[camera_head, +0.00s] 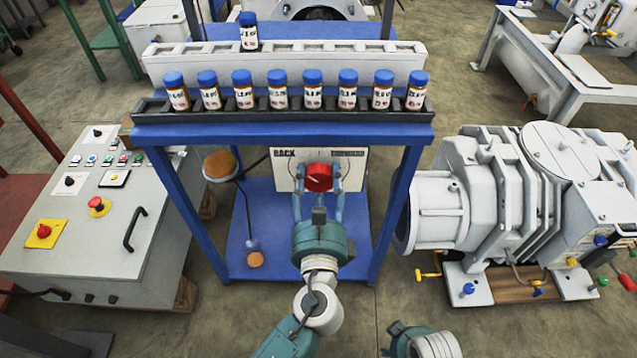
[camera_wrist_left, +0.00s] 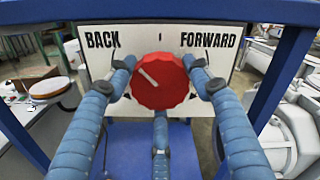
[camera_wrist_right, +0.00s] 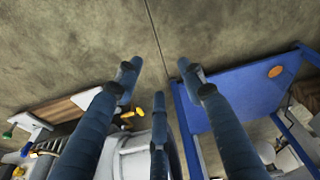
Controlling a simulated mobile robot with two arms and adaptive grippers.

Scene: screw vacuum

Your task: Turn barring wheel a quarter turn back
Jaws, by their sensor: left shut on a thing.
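The red barring wheel (camera_head: 319,177) is mounted on a white plate under the blue rack. It also shows in the left wrist view (camera_wrist_left: 160,82), where its pale pointer line tilts up and left, toward the BACK side. The plate (camera_wrist_left: 187,65) reads BACK on the left and FORWARD on the right. My left gripper (camera_head: 319,187) reaches in from the front, its blue fingers shut on the wheel's rim from both sides. My right gripper (camera_wrist_right: 160,78) is open and empty, pointed at the floor; only its wrist part shows at the bottom of the head view.
The blue rack (camera_head: 290,128) holds several blue-capped bottles above the wheel. A grey control console (camera_head: 75,225) stands on the left. A large pale vacuum pump (camera_head: 500,200) stands on the right. A round orange-brown pad (camera_head: 220,165) is left of the plate. Floor shows between rack and pump.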

